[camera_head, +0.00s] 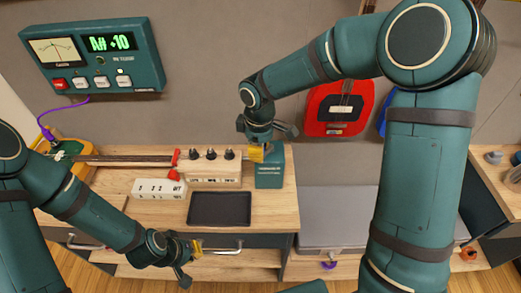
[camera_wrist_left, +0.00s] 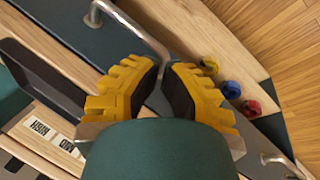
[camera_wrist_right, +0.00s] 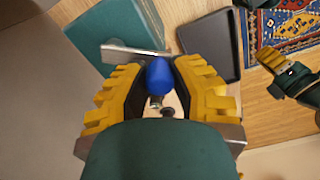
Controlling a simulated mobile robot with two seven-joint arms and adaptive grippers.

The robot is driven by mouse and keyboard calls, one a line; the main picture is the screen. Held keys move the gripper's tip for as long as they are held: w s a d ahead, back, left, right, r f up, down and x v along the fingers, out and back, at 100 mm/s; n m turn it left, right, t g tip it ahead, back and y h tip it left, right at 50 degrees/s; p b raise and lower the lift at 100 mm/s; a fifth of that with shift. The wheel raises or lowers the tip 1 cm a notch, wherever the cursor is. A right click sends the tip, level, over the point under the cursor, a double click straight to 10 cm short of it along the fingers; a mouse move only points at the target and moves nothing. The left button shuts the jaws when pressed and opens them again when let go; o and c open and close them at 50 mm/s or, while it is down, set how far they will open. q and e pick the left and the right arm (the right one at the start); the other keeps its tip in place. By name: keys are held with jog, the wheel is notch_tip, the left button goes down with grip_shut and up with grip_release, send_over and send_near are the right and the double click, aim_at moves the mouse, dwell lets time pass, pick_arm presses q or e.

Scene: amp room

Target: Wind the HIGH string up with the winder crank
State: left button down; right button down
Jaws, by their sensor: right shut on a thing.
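My right gripper (camera_head: 258,152) is by the right end of a wooden tuner block (camera_head: 214,170) with three dark pegs. In the right wrist view its jaws (camera_wrist_right: 158,70) are shut on a blue knob (camera_wrist_right: 158,78), which looks like the winder crank's handle; a metal bar (camera_wrist_right: 125,50) shows beside it. The lower end of the crank is hidden. The HIGH label (camera_wrist_left: 40,128) shows upside down in the left wrist view. My left gripper (camera_head: 197,247) is low in front of the bench, empty, its fingertips (camera_wrist_left: 162,70) nearly together.
A tuner display (camera_head: 110,42) on the wall reads about A# +10. A dark tray (camera_head: 220,208), a white box (camera_head: 158,188) and a teal block (camera_head: 269,176) stand on the bench (camera_head: 275,215). A drawer handle (camera_wrist_left: 125,20) is near my left gripper.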

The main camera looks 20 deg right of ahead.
jog(key=shift+w+a+m+b, duration=0.15)
jog(key=shift+w+m, duration=0.55)
jog(key=shift+m, duration=0.95)
jog(key=shift+w+a+m+b, duration=0.15)
jog(key=shift+w+m, duration=0.5)
jog(key=shift+m, duration=0.95)
jog(key=shift+w+a+m, duration=0.25)
jog(key=shift+w+m, duration=0.45)
jog(key=shift+m, duration=0.95)
jog(key=c, duration=0.8)
grip_release()
notch_tip(320, 180, up, 12)
jog(key=shift+f, duration=0.1)
